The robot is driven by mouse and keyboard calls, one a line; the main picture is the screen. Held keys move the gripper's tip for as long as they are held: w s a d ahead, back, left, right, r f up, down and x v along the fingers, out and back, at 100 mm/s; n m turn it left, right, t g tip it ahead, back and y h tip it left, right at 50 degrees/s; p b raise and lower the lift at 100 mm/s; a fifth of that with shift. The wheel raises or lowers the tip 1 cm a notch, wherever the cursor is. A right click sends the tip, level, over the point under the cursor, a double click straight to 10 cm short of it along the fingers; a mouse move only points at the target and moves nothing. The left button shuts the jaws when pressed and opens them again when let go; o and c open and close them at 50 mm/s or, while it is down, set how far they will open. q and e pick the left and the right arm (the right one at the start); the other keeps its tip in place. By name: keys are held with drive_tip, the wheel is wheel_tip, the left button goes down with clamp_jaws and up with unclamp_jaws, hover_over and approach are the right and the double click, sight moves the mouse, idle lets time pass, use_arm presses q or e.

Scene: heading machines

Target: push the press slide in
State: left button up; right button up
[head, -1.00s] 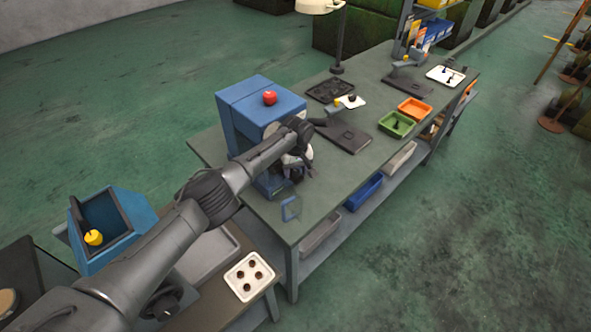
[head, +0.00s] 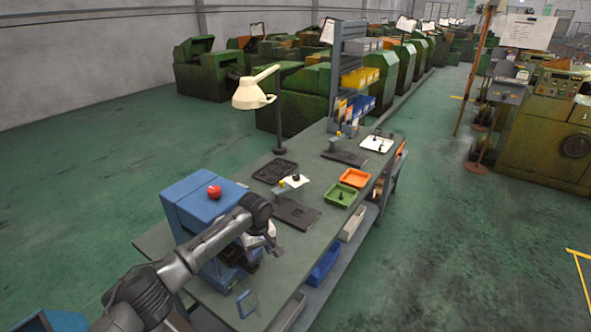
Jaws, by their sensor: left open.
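The blue press (head: 190,205) with a red button (head: 214,191) on top stands on the near end of the green workbench. My left arm reaches across its front side. My left gripper (head: 272,249) is open, low at the press's front opening, with its fingers over a dark part there. That dark part (head: 235,256) looks like the press slide. The arm and gripper cover much of it, so how far out it sits and whether the fingers touch it cannot be told. My right gripper is not in view.
A small clear blue-edged plate (head: 247,303) stands at the bench's near edge. Farther along are a dark flat fixture (head: 297,213), a green tray (head: 341,195), an orange tray (head: 355,178) and a lamp (head: 254,92). Bins sit on the shelf below. The floor at right is open.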

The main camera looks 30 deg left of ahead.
use_arm(q)
wheel_tip(320, 180, up, 7)
drive_tip(key=w+d+r+m+t, duration=0.2)
drive_tip(key=w+r+m+t, duration=1)
drive_tip(key=w+t, duration=0.3)
drive_tip(key=shift+w+d+r+m, duration=0.15)
drive_tip(key=shift+w+r+m, duration=0.2)
drive_tip(key=shift+w+m, duration=0.45)
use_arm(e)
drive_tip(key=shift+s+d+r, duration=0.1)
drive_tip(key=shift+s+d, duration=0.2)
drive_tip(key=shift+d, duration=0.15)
use_arm(q)
drive_tip(key=shift+w, duration=0.15)
drive_tip(key=shift+c, duration=0.5)
